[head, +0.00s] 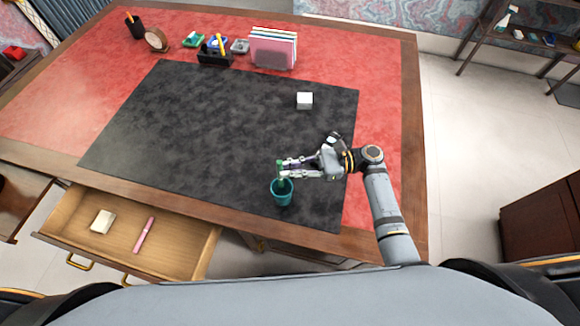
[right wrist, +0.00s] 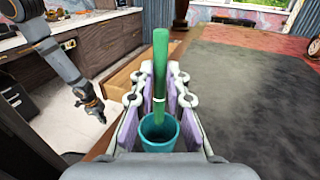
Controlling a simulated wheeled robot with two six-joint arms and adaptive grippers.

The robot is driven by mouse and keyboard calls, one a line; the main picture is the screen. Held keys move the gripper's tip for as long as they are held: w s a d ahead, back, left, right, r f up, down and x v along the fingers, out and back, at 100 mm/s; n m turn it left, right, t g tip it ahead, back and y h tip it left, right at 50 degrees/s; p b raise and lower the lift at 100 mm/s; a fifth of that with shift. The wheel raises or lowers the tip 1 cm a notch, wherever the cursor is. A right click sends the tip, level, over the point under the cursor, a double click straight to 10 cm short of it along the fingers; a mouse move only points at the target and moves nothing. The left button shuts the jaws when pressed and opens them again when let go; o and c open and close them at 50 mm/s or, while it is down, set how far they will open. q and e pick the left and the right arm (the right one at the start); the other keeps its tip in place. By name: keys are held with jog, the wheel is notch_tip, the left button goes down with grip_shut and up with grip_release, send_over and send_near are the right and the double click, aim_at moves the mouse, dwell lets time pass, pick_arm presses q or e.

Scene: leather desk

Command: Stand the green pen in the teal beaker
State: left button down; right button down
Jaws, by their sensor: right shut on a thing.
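The green pen (head: 279,167) is upright in my right gripper (head: 283,168), which is shut on it. The pen also shows in the right wrist view (right wrist: 160,65), between the purple-padded fingers (right wrist: 158,100). The teal beaker (head: 282,198) stands on the dark desk mat near its front edge, below the gripper. In the right wrist view the beaker (right wrist: 158,134) is under the pen, and the pen's lower end reaches into its mouth. Whether the tip touches the bottom is hidden. My left gripper (right wrist: 92,107) shows small at the left of the right wrist view; its jaws are unclear.
A white cube (head: 305,100) lies on the dark mat (head: 220,130). An open drawer (head: 180,240) at the front left holds a pink pen (head: 144,235) and a pale block (head: 103,221). Organisers and a file rack (head: 272,50) line the back. The mat's middle is clear.

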jog(key=shift+f+b, duration=1.6)
jog(key=shift+f, duration=1.3)
jog(key=c, duration=1.3)
grip_release()
jog(key=shift+d, duration=0.3)
jog(key=d, duration=1.1)
jog(key=shift+w+d, duration=0.2)
jog(key=shift+w, duration=0.2)
